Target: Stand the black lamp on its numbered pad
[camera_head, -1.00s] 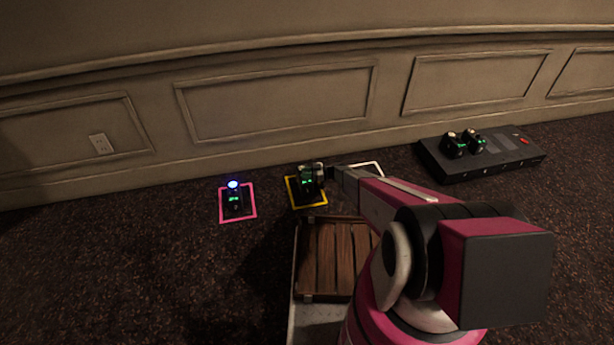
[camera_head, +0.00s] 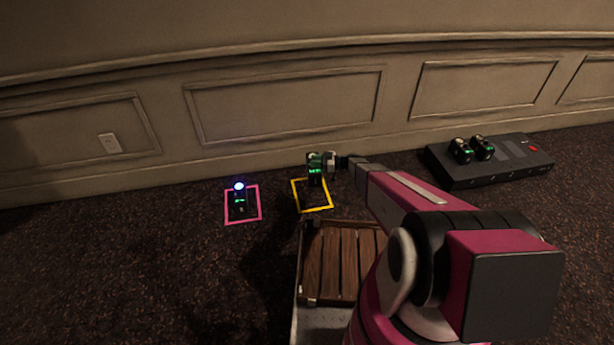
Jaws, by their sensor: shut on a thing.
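A black lamp (camera_head: 315,180) with green lit marks is in my gripper (camera_head: 322,160), which is shut on its upper part. In the picture the lamp overlaps the back of the yellow-outlined pad (camera_head: 327,208), whose front part is bare. It appears raised, but the exact gap to the floor is hard to tell. A second dark lamp (camera_head: 240,203) with a blue-white glowing top and green marks stands on the pink-outlined pad (camera_head: 229,221) to the left. The numbers on the pads are too small to read.
A dark mixing desk (camera_head: 490,172) with two black, green-lit lamps (camera_head: 472,149) on it lies on the right. A wooden slatted deck (camera_head: 335,262) is in front of the yellow pad. The panelled wall (camera_head: 285,105) runs behind. Carpet at left is clear.

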